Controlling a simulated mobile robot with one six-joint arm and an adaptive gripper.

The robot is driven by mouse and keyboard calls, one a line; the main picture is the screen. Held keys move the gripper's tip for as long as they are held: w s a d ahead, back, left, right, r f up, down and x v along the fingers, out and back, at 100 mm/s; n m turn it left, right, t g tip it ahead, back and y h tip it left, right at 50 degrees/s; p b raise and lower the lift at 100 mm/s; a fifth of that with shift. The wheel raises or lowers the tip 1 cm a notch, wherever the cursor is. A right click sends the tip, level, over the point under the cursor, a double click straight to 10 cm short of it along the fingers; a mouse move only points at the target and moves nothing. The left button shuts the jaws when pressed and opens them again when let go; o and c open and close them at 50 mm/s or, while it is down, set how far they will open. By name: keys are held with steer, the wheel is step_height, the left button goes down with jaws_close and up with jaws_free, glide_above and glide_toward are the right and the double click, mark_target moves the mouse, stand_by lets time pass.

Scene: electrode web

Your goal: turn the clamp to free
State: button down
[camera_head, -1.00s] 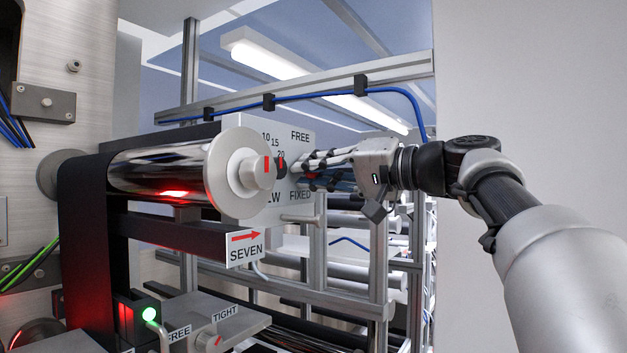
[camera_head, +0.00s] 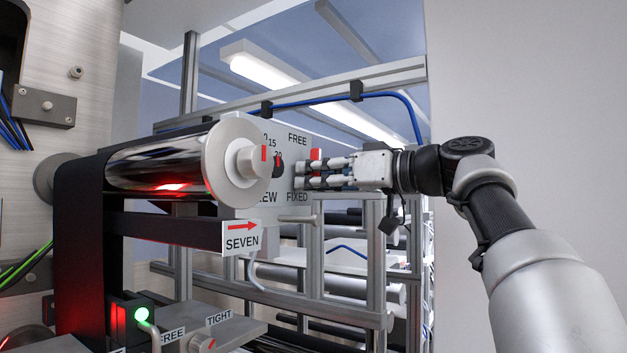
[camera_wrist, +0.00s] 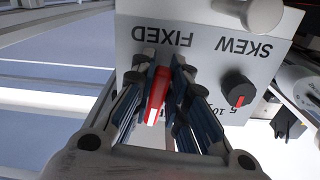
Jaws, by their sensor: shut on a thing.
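The clamp handle (camera_wrist: 158,92) shows red between my fingers in the wrist view, with its red part on the side away from the word FIXED. In the head view its red tip (camera_head: 316,155) stands just above my fingers, below and right of the word FREE. The label plate (camera_head: 283,215) carries FREE at the top and FIXED at the bottom. My gripper (camera_head: 304,173) is shut on the handle, its fingers reaching left to the plate; it also shows in the wrist view (camera_wrist: 160,75). The handle's base is hidden by the fingers.
A black dial with a red mark (camera_wrist: 238,90) sits beside the handle on the plate. A shiny roller (camera_head: 160,170) with a round end disc (camera_head: 222,185) is close on the left. A bare wall stands at right.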

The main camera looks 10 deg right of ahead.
steer(key=shift+w+n, duration=0.1)
steer(key=shift+n, duration=0.5)
steer(key=shift+d, duration=0.1)
steer(key=c, duration=1.6)
jaws_free()
steer(key=v, duration=1.2)
